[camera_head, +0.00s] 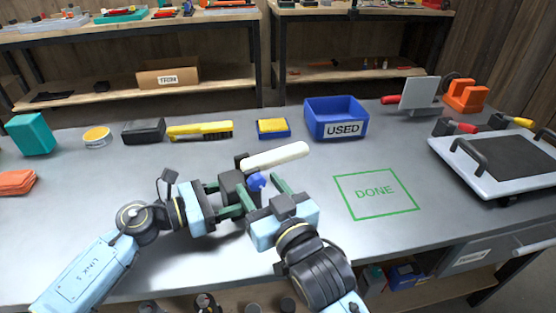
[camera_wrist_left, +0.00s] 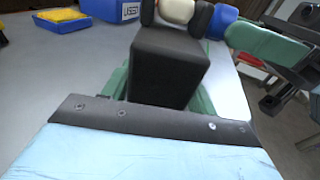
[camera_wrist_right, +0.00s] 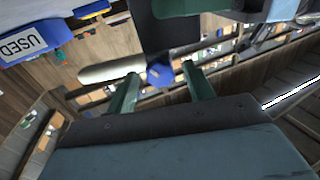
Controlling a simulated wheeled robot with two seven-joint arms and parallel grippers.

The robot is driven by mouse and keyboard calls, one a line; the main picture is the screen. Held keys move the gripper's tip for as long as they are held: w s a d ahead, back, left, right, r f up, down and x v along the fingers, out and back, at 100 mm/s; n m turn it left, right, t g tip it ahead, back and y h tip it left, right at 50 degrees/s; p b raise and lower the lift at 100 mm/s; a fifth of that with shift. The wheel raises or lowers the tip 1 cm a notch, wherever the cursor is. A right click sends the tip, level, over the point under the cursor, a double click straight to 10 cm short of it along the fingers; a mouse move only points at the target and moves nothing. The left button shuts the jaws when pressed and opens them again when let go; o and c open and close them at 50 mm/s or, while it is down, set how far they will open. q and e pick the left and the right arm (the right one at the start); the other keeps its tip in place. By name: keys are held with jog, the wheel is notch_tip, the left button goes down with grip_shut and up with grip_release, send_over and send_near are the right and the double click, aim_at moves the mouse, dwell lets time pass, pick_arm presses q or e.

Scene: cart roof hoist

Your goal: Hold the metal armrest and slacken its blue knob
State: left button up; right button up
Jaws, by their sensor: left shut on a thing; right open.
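The armrest has a dark block (camera_wrist_left: 168,62) and a cream pad (camera_head: 275,156), with a round blue knob (camera_head: 257,181) on its side. It is raised above the bench. My left gripper (camera_head: 232,198) is shut on the dark block, which fills the space between its green fingers in the left wrist view. My right gripper (camera_head: 259,187) is open, its two green fingers pointing at the knob. In the right wrist view the knob (camera_wrist_right: 159,74) lies between and just beyond the fingertips; I cannot tell whether either finger touches it. The pad (camera_wrist_right: 112,69) is at its left.
A green DONE square (camera_head: 377,193) is empty on the bench at right. A blue USED bin (camera_head: 336,118), a yellow sponge (camera_head: 272,127), a yellow brush (camera_head: 200,130) and a dark block stand behind. A black-topped tray (camera_head: 500,160) lies far right. The front bench is clear.

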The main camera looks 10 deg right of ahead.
jog(key=shift+m, duration=1.2)
